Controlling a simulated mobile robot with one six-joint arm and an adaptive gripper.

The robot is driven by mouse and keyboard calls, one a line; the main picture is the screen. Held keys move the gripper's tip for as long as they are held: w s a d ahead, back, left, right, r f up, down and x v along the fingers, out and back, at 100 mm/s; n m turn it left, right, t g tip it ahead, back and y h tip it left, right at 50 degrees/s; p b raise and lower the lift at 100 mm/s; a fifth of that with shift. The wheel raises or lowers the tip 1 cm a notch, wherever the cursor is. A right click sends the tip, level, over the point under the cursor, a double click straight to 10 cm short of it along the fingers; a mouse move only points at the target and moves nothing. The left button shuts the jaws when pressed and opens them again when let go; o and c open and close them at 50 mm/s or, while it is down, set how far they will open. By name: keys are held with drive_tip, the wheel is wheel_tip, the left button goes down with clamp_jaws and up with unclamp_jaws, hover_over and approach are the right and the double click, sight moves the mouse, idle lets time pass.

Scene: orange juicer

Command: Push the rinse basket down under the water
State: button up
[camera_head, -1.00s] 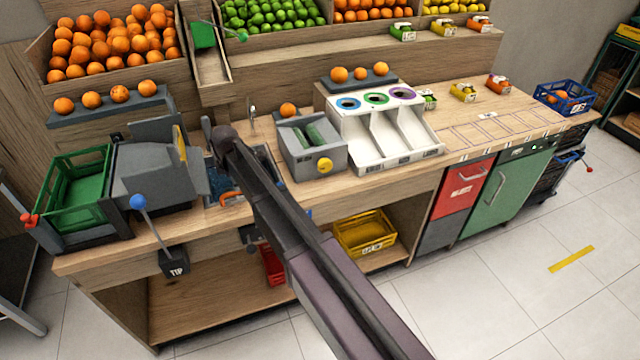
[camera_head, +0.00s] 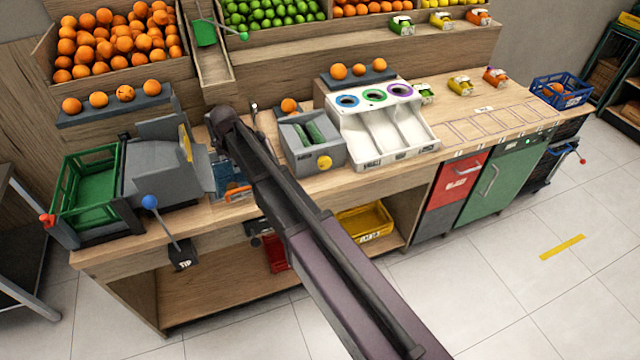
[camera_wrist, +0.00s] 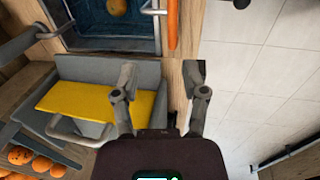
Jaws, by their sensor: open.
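In the wrist view, my gripper (camera_wrist: 161,82) is open and empty, its two fingers spread over the counter's front edge. The dark water basin (camera_wrist: 105,28) lies beyond the fingers at the top, with a round orange (camera_wrist: 117,7) in it. An orange bar (camera_wrist: 172,22) runs along the basin's right side. I cannot clearly tell the rinse basket's rim from the basin, nor its depth. In the head view, the basin (camera_head: 222,178) is partly hidden by my arm, which also hides the gripper's fingers. The fingers appear apart from the basin.
A grey machine with a yellow plate (camera_wrist: 95,100) stands beside the basin. Open floor lies in front.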

drive_tip(key=shift+s+r+p, duration=1.1)
drive_tip(key=shift+r+p, duration=4.3)
drive_tip(key=shift+r, duration=0.3)
drive_tip(key=s+d+f+m+b, duration=0.3)
drive_tip(key=d+f+m+b, duration=0.1)
drive_tip(key=d, duration=0.4)
drive_tip(key=s+d+f+m+g+b, duration=0.1)
drive_tip(key=s+d+f+m+b, duration=0.2)
drive_tip(key=d, duration=0.6)
drive_tip(key=s+d+f+m+b, duration=0.4)
drive_tip(key=d+f+m+b, duration=0.2)
drive_tip(key=d, duration=0.2)
drive_tip(key=shift+d+f+h, duration=0.15)
drive_tip(key=shift+h, duration=0.15)
drive_tip(key=shift+s, duration=0.1)
drive_tip(key=s+d+m+g, duration=0.1)
drive_tip(key=s+d+m, duration=0.7)
drive_tip(key=s+d, duration=0.2)
drive_tip(key=shift+d, duration=0.3)
